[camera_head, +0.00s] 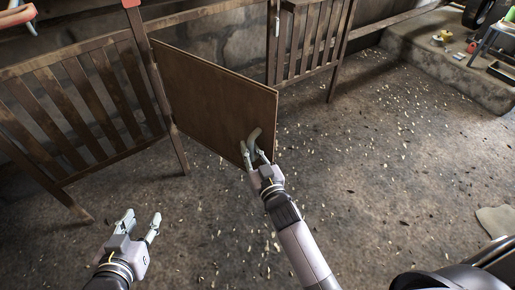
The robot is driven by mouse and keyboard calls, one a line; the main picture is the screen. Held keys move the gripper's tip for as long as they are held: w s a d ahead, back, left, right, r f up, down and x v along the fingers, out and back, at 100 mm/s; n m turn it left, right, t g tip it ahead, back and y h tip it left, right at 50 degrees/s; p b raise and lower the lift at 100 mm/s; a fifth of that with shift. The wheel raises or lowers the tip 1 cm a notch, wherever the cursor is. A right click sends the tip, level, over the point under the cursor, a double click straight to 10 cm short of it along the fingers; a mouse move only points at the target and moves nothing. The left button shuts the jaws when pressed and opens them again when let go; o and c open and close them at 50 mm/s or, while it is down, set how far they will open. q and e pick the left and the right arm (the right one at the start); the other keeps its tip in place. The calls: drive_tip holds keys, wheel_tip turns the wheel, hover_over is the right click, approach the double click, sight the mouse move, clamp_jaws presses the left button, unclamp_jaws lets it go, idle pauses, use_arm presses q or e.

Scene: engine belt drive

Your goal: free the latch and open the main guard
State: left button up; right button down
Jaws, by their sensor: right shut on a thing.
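The main guard is a brown wooden panel (215,95) that hangs from the left post and stands swung out from the fence line. A curved olive handle (254,135) sits near its lower right corner. My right gripper (253,155) is shut on this handle, with its fingers hiding part of it. My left gripper (138,222) is open and empty above the floor at the lower left. A small pale metal piece (277,25) on the right post may be the latch; its state is too small to tell.
Slatted wooden fence sections stand left (85,105) and right (310,40) of the panel. A raised stone ledge (445,60) with small items is at the upper right. A pale cloth (496,222) lies at the right. The littered middle floor is free.

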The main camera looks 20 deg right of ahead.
drive_tip(key=shift+s+a+r, duration=0.1)
drive_tip(key=shift+a+r, duration=0.05)
drive_tip(key=shift+a, duration=0.15)
drive_tip(key=c, duration=1.5)
unclamp_jaws()
drive_tip(key=shift+c, duration=0.2)
drive_tip(key=s+d, duration=0.1)
drive_tip(key=s, duration=1.1)
drive_tip(key=shift+w, duration=0.1)
drive_tip(key=shift+c, duration=0.3)
